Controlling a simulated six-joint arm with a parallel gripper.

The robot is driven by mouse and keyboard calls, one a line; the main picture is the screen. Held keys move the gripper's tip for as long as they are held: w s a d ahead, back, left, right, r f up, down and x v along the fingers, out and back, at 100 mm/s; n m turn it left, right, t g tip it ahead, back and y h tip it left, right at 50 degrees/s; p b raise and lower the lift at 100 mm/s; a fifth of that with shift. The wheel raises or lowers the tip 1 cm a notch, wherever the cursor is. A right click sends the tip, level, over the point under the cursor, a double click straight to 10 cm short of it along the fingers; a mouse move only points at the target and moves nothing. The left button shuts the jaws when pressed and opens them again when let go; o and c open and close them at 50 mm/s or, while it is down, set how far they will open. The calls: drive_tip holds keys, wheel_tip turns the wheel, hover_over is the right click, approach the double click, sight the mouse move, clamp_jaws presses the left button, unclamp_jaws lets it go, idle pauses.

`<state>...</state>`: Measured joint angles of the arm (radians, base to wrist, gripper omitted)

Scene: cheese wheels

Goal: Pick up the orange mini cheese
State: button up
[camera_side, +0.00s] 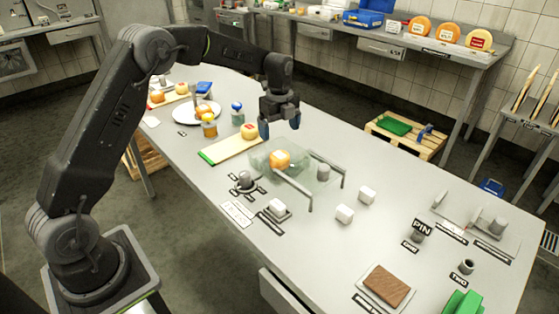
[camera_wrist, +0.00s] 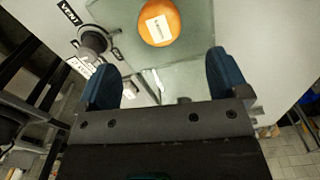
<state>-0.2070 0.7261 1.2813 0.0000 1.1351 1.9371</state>
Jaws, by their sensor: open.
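The orange mini cheese (camera_side: 280,159) sits on a clear, glassy plate or tray (camera_side: 318,184) near the middle of the table. In the wrist view the orange cheese (camera_wrist: 160,22) shows at the top, round, with a pale label on it. My gripper (camera_side: 279,130) is above the table, a little above and behind the cheese in the side view. In the wrist view my gripper (camera_wrist: 163,80) has its two blue fingers wide apart with nothing between them. The cheese lies beyond the fingertips, apart from them.
Metal rails (camera_side: 293,189) stand at the clear tray's front. A grey knob (camera_side: 244,179) is left of it; it also shows in the wrist view (camera_wrist: 92,40). A board (camera_side: 230,149) with another small cheese (camera_side: 249,131) lies behind left. White cubes (camera_side: 344,214) stand at right.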

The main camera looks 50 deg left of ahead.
sight(280, 155)
wheel_tip(280, 155, down, 11)
drive_tip(key=shift+s+d+r, duration=0.1)
drive_tip(key=shift+d+r, duration=0.05)
idle(0.4)
drive_tip(key=c, duration=1)
